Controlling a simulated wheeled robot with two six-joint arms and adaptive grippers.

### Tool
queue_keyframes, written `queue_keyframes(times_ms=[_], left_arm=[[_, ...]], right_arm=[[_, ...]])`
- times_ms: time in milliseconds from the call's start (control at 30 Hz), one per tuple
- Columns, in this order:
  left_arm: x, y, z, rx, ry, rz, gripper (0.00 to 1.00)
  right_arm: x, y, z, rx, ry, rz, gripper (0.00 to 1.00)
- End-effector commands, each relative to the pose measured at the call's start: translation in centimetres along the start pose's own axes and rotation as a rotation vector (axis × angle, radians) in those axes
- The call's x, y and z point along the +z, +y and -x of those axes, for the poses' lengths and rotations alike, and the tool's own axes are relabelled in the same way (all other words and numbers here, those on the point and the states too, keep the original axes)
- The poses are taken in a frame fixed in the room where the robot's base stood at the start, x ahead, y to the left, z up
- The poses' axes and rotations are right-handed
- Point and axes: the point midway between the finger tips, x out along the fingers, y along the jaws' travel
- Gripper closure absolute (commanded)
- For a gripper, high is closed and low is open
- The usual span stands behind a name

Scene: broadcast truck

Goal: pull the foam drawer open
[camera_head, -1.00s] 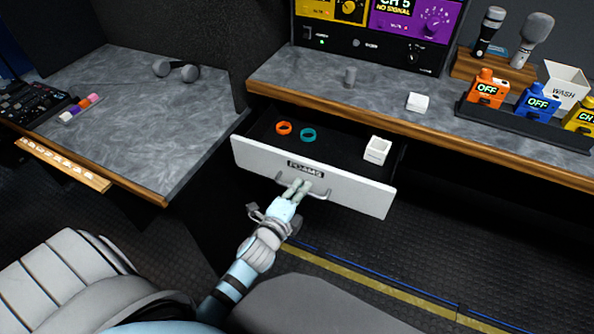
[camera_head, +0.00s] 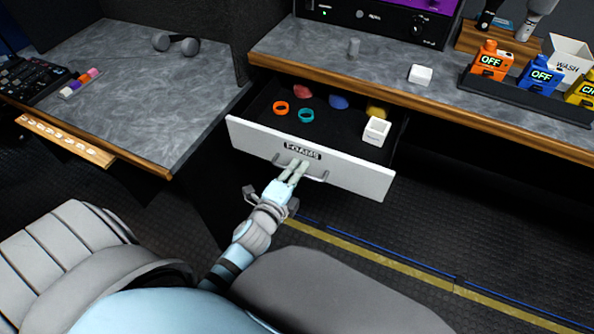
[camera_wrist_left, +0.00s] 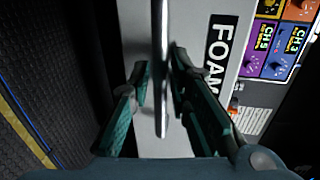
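The foam drawer (camera_head: 345,176) has a white front with a dark label reading FOAMS and a grey bar handle. It stands partly out from under the counter, and its dark inside shows. My left gripper (camera_head: 296,170) is at the handle, its two fingers on either side of the bar. In the left wrist view the handle (camera_wrist_left: 161,70) runs between the teal finger pads, and the label (camera_wrist_left: 218,60) is to the right. My right gripper is not in view.
The drawer holds an orange ring (camera_head: 281,108), a teal ring (camera_head: 306,115), a white box (camera_head: 377,130) and red, blue and yellow pieces at the back. Above is the counter (camera_head: 390,75) with a rack of packs. A grey seat (camera_head: 70,250) is at lower left.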

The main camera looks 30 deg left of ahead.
Motion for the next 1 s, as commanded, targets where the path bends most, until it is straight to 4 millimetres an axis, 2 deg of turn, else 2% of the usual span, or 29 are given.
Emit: queue_keyframes(times_ms=[167,267,500,633,767,1000], left_arm=[[0.0,0.0,0.4,0.000,0.000,0.000,0.82],[0.0,0.1,1.9,0.001,0.000,0.000,0.82],[0.0,0.1,8.6,0.004,-0.001,-0.001,0.82],[0.1,0.1,11.0,0.002,-0.001,-0.001,0.82],[0.0,0.0,12.0,0.001,0.000,-0.001,0.82],[0.0,0.0,12.0,0.000,0.001,0.000,0.82]], right_arm=[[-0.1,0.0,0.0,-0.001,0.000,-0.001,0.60],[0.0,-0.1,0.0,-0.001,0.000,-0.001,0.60],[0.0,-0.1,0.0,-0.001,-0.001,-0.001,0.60],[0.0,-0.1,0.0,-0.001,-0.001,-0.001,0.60],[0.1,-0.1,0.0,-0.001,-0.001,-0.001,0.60],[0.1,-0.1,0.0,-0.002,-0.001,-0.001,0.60]])
